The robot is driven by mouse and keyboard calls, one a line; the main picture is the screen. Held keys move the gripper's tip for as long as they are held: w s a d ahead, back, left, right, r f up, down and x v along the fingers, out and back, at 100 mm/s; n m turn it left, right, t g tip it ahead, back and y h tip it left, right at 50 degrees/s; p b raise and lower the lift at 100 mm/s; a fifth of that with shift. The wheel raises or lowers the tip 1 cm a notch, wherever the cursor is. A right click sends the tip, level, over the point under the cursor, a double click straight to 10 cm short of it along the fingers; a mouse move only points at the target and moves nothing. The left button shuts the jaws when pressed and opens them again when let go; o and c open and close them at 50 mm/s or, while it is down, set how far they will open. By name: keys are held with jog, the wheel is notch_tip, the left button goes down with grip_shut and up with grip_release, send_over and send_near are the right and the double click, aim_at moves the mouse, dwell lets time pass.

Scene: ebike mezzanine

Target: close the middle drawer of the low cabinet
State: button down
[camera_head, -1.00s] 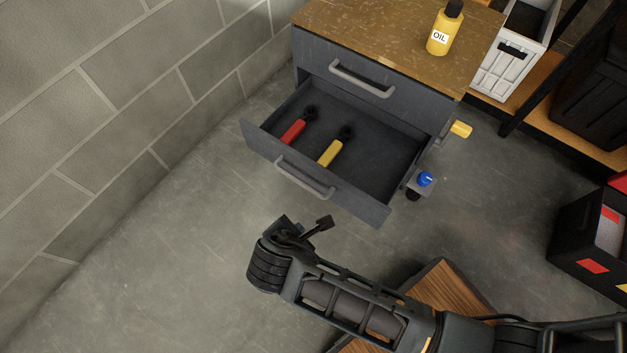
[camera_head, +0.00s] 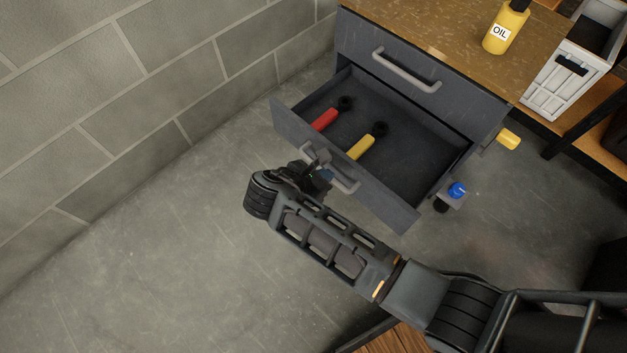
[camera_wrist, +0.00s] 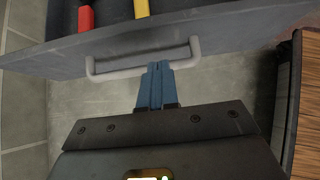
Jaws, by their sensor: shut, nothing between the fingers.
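The low dark grey cabinet (camera_head: 428,86) has its middle drawer (camera_head: 402,211) pulled well out. A red-handled tool (camera_head: 325,120) and a yellow-handled tool (camera_head: 361,147) lie inside it. The drawer's grey bar handle (camera_head: 345,186) is partly hidden by my gripper (camera_head: 318,160) in the head view. In the wrist view my gripper's blue fingers (camera_wrist: 157,82) are shut and empty, pointing at the drawer front (camera_wrist: 230,42). The fingertips are at or just short of the handle (camera_wrist: 115,73); I cannot tell whether they touch it.
A yellow oil bottle (camera_head: 507,27) stands on the cabinet top. A grey-white bin (camera_head: 572,74) is on a wooden shelf at right. A blue-topped item (camera_head: 457,190) is beside the drawer. A block wall (camera_head: 160,70) runs along the left.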

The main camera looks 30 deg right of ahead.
aim_at(346, 161)
jog(key=d, duration=0.1)
jog(key=w+d, duration=0.1)
jog(key=d, duration=0.1)
jog(key=d+b, duration=0.1)
jog(key=shift+w+d+f, duration=0.25)
jog(key=shift+d+f, duration=0.05)
jog(key=shift+f, duration=0.1)
jog(key=shift+w+d+r+p, duration=0.1)
jog(key=shift+w+d+p, duration=0.05)
jog(key=shift+d+p, duration=0.3)
jog(key=w+d+p, duration=0.2)
jog(key=w+d, duration=0.1)
jog(key=d, duration=0.8)
jog(key=w+d+p, duration=0.2)
jog(key=w+d, duration=0.2)
jog(key=d, duration=0.6)
jog(key=shift+d, duration=0.35)
jog(key=shift+a, duration=0.1)
